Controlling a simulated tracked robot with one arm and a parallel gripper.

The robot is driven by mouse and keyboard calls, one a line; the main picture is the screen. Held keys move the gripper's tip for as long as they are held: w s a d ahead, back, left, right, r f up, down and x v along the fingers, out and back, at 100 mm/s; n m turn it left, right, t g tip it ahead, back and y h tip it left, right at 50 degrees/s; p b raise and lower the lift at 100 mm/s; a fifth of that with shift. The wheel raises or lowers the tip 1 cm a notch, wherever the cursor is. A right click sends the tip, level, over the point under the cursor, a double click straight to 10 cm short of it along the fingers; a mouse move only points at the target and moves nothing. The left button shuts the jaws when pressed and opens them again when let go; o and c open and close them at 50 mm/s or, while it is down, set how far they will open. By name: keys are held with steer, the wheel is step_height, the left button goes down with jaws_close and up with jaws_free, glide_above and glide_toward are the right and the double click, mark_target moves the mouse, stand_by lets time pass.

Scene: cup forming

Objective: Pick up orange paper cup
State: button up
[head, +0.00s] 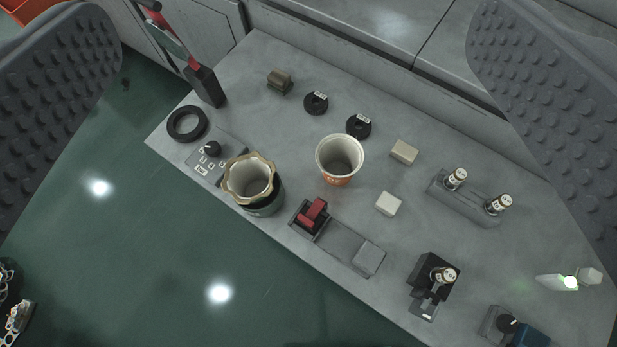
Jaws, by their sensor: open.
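The orange paper cup (338,179) stands upright on the grey table (400,265), near the middle of the head view. I see its white rim and empty inside, with a strip of orange on its near side. My gripper (300,95) is open, with one dark studded finger at the left edge and the other at the upper right. The cup lies between the fingers in the picture, well apart from both. Nothing is held.
A dark container with a wavy tan rim (249,177) stands left of the cup. A red-levered device (313,213) is just below it. Black rings (358,125), small blocks (404,151) and a holder with small cylinders (466,200) surround it. Green floor (150,260) lies lower left.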

steer(key=w+a+f, duration=0.2)
steer(key=w+f, duration=0.2)
steer(key=f, duration=0.5)
steer(key=m+g+h, duration=0.2)
steer(key=h, duration=0.1)
glide_toward(342, 146)
steer(key=shift+x, duration=3.3)
steer(key=c, duration=1.1)
